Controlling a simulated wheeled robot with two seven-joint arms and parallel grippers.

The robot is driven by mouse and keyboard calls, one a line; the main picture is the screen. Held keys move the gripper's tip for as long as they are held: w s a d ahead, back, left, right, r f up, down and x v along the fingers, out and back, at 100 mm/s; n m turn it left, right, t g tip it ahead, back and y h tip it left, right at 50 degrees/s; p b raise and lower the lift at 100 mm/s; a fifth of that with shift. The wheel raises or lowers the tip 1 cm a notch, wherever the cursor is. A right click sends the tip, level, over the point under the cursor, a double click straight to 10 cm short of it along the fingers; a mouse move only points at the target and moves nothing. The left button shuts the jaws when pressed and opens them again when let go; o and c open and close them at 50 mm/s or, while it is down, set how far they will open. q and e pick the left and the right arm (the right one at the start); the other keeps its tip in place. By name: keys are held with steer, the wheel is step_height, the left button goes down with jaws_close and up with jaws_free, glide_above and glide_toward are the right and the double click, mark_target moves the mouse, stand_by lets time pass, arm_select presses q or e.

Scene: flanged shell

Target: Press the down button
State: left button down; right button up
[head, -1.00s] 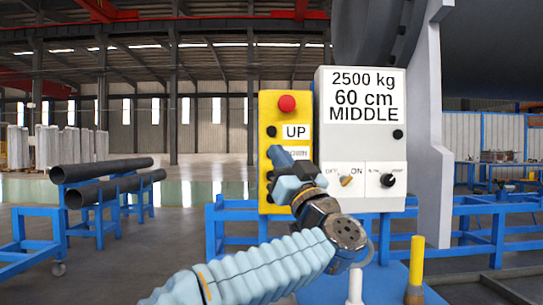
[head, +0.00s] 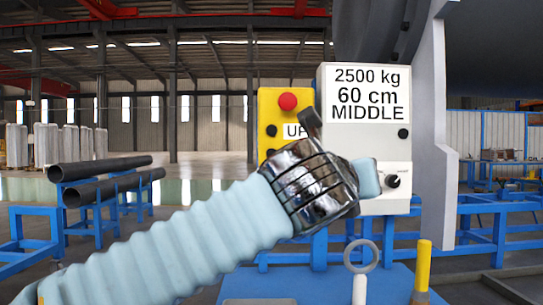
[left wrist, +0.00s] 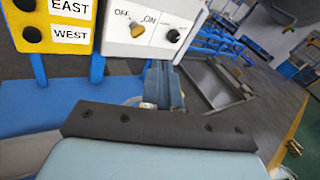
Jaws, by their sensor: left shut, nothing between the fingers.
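A yellow control box (head: 268,105) has a red knob (head: 288,101) on top and a black button (head: 271,131) beside the partly covered UP label. A lower black button (head: 270,153) shows just above my metal wrist; the label beside it is hidden by my arm. In the left wrist view the yellow box (left wrist: 55,14) shows its EAST and WEST buttons. My left gripper (head: 312,122) shows only as a dark piece beyond the wrist, in front of the gap between the yellow and white boxes. It is shut and empty. My right gripper is out of view.
A white box (head: 375,140) with a weight label and knobs stands right of the yellow one. A grey upright plate (head: 440,150) is farther right. Blue stands with dark pipes (head: 100,168) are at the left. A yellow post (head: 423,264) stands at the front.

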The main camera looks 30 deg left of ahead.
mark_target(271, 155)
arm_select(q)
steer(key=s+a+r+n+g+y, duration=0.1)
steer(key=s+a+y, duration=0.2)
steer(key=a+y, duration=0.1)
steer(key=s+a+r+n+y, duration=0.2)
steer(key=s+a+y, duration=0.1)
steer(key=a+y, duration=0.2)
steer(key=shift+a+n+g, duration=0.3)
steer(key=shift+a+g, duration=0.1)
steer(key=shift+a, duration=0.65)
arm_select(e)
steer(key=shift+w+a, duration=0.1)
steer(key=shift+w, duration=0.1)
arm_select(q)
steer(key=shift+w+r, duration=0.1)
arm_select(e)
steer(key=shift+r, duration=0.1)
arm_select(q)
steer(key=p+x, duration=0.1)
steer(key=x, duration=1.3)
steer(key=shift+r+p, duration=0.15)
steer(key=shift+p, duration=0.2)
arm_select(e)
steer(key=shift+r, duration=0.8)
